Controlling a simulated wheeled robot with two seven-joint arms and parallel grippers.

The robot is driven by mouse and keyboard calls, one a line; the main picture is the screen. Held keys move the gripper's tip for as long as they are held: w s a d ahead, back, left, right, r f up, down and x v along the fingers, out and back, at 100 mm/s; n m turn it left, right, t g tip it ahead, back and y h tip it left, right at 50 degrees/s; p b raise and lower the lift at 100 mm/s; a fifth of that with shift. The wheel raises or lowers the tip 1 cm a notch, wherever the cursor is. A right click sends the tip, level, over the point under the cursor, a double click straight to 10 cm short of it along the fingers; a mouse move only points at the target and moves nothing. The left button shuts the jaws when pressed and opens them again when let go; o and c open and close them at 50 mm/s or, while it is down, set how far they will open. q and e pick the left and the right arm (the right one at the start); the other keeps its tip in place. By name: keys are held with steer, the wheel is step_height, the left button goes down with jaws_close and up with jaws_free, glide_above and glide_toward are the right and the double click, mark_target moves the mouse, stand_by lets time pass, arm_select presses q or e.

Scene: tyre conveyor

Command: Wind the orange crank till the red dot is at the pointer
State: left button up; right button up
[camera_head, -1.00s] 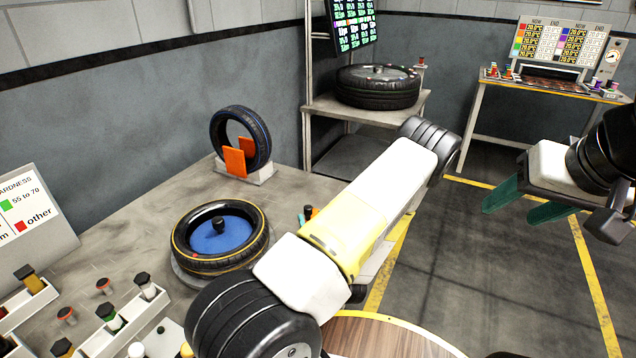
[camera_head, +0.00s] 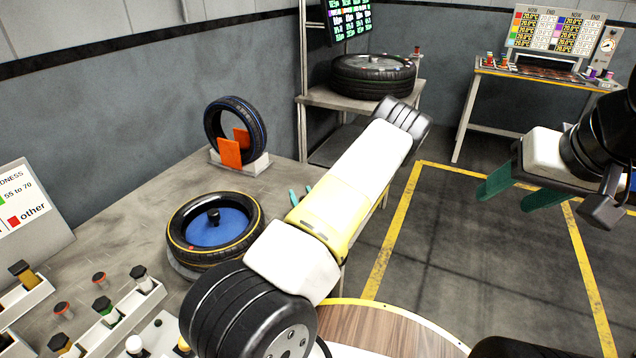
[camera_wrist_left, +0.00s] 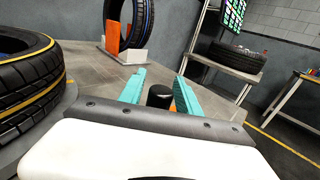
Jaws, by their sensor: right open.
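The tyre (camera_head: 240,252) with a yellow stripe and blue hub lies flat on a round base on the bench. A small red dot (camera_head: 190,247) shows at its near left side. My left gripper (camera_head: 302,192) is right of the tyre, its teal fingers partly hidden by my arm. In the left wrist view, a black knob (camera_wrist_left: 159,95) stands between the spread fingers, with visible gaps. A bit of orange, likely the crank (camera_wrist_left: 173,113), shows beside it, mostly hidden. I cannot make out the pointer. My right gripper (camera_head: 516,193) is open and empty over the floor.
A blue-striped tyre (camera_head: 254,128) stands upright in a holder with orange plates behind the flat one. Trays with several knobbed pegs (camera_head: 110,325) fill the front left. Another tyre (camera_head: 374,82) lies on a back table. Open floor is at the right.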

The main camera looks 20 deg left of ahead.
arm_select(q)
jaws_close()
steer(key=shift+d+n+g+y, duration=0.1)
steer(key=shift+n+g+y, duration=0.2)
steer(key=shift+y, duration=0.1)
